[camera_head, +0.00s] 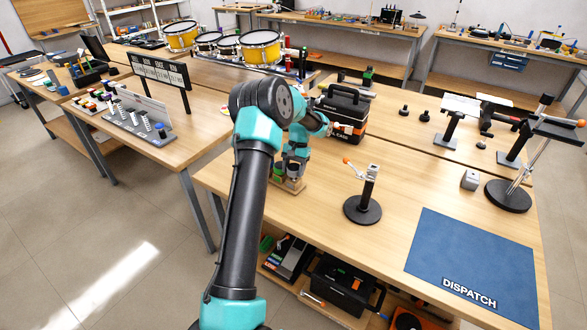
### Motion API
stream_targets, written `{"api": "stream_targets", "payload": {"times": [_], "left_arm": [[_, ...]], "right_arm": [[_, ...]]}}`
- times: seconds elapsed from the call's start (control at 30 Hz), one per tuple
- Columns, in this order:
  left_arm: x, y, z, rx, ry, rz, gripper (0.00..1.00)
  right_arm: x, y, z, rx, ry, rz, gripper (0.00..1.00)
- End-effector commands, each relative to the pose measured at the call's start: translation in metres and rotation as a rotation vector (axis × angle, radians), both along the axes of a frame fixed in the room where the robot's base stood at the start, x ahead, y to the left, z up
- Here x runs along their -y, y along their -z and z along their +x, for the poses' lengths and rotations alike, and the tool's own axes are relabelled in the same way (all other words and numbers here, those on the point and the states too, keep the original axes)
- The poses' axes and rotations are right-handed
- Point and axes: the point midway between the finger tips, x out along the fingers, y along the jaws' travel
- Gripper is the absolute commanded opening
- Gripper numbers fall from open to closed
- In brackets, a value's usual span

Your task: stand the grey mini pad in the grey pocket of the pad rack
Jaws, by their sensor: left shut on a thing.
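My left gripper (293,172) points down over a small wooden rack (289,188) at the near left part of the middle table. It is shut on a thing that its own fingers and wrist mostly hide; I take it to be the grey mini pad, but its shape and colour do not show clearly. The rack, which looks like the pad rack, has a green part at its left side. Its grey pocket is hidden by the gripper, so I cannot tell whether the held thing is in it or above it. My right gripper is not in view.
A black case (342,112) stands just behind the gripper. A black post on a round base (363,208) stands to the right. A blue dispatch mat (474,262) lies at the front right. A grey block (470,179) is behind it. The table between post and mat is clear.

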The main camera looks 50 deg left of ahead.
Motion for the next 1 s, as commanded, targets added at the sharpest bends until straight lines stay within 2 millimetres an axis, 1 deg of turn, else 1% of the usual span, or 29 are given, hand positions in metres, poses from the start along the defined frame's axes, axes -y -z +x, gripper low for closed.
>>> {"api": "stream_targets", "payload": {"times": [0.43,0.47,0.5,0.73,1.0], "left_arm": [[0.0,0.009,-0.0002,-0.001,0.0,0.0,0.31],[0.0,0.0087,-0.0002,-0.001,0.0,0.0,0.59],[0.0,0.0087,-0.0002,-0.001,0.0,0.0,0.63],[-0.0003,0.0094,-0.0006,-0.002,0.0,-0.001,0.85],[-0.0009,0.0099,-0.0012,-0.003,-0.001,-0.001,0.86]], "right_arm": [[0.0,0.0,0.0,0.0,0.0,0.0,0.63],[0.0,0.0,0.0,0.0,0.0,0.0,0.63],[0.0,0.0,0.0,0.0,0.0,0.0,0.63],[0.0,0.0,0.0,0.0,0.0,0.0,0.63],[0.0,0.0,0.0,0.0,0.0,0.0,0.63]]}}
